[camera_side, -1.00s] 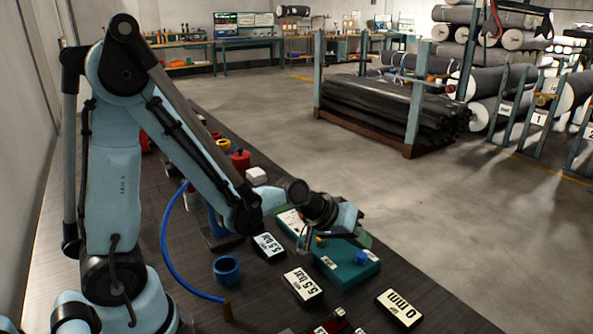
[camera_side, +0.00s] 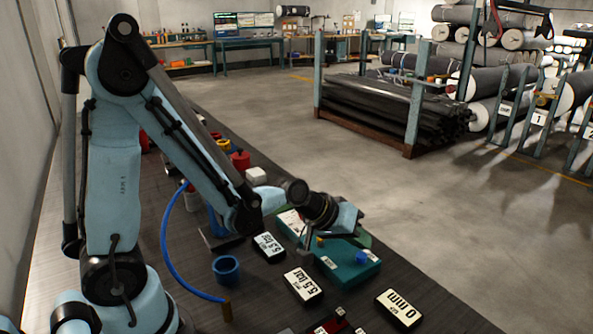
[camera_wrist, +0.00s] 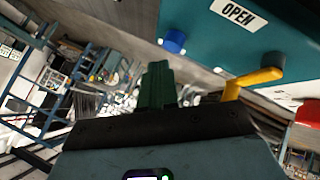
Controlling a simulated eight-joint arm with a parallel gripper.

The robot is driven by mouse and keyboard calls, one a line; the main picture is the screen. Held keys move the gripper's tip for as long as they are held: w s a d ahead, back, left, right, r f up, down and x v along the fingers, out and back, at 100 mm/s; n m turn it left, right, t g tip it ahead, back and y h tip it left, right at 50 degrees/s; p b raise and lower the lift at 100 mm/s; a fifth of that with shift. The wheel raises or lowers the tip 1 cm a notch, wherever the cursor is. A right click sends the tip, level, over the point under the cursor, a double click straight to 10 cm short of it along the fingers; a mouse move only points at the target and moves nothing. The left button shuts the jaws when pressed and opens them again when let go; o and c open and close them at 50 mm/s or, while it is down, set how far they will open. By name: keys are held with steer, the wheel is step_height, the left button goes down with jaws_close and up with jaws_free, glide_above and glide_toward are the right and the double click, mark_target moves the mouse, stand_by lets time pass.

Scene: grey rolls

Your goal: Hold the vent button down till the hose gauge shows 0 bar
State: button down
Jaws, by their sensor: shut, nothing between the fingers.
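A teal box (camera_side: 345,275) lies on the dark bench in the side view. It carries a blue button (camera_side: 361,258), a yellow lever (camera_side: 320,240) and small white labels. My gripper (camera_side: 365,240) is above the box near the blue button; its green fingers are partly hidden behind my wrist. In the wrist view my green fingers (camera_wrist: 157,70) are shut and empty, with the blue button (camera_wrist: 174,41) just beyond their tips. I cannot tell whether they touch. A label there reads OPEN. Two displays, a nearer one (camera_side: 303,285) and a farther one (camera_side: 268,246), appear to read 5.5 bar.
Another display (camera_side: 398,308) shows 0 with a small unit. A blue cup (camera_side: 226,269) and a blue hose (camera_side: 167,240) lie left of the box. The yellow lever (camera_wrist: 255,80) rises right of my fingers.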

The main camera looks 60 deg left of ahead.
mark_target(357, 255)
steer(key=shift+f, duration=0.2)
stand_by(0.5)
steer(key=shift+f, duration=0.25)
steer(key=shift+f, duration=0.5)
stand_by(1.9)
stand_by(1.6)
steer(key=shift+r, duration=0.95)
steer(key=shift+r, duration=2.5)
